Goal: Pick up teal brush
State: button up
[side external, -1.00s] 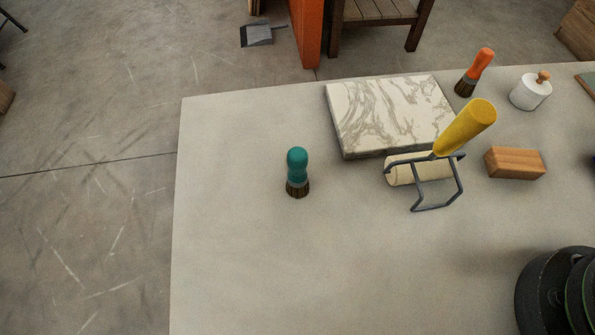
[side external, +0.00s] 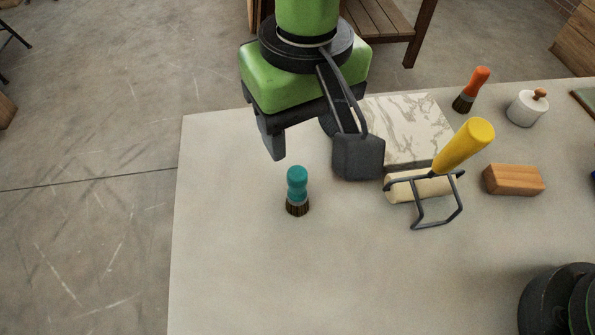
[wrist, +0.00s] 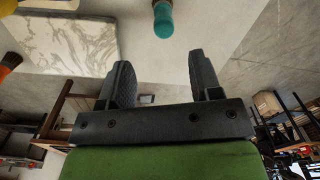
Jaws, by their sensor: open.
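The teal brush (side external: 297,185) stands upright on its dark bristles on the grey table, left of the marble slab. In the wrist view the teal brush (wrist: 163,20) shows at the top edge, partly cut off, beyond the fingertips. My gripper (side external: 305,150) is above the table, behind the brush and apart from it. Its fingers are spread with nothing between them; the open gripper also shows in the wrist view (wrist: 163,75).
A marble slab (side external: 418,125) lies right of my gripper. A roller with a yellow handle (side external: 464,146) sits in front of it. A wooden block (side external: 514,180), an orange brush (side external: 474,88) and a white pot (side external: 526,109) stand farther right.

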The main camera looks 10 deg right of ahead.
aim_at(297, 172)
jog(key=f, duration=0.5)
jog(key=shift+s+a, duration=0.3)
jog(key=shift+w+f, duration=0.15)
jog(key=shift+f, duration=2.8)
jog(key=c, duration=1)
jog(key=shift+c, duration=0.2)
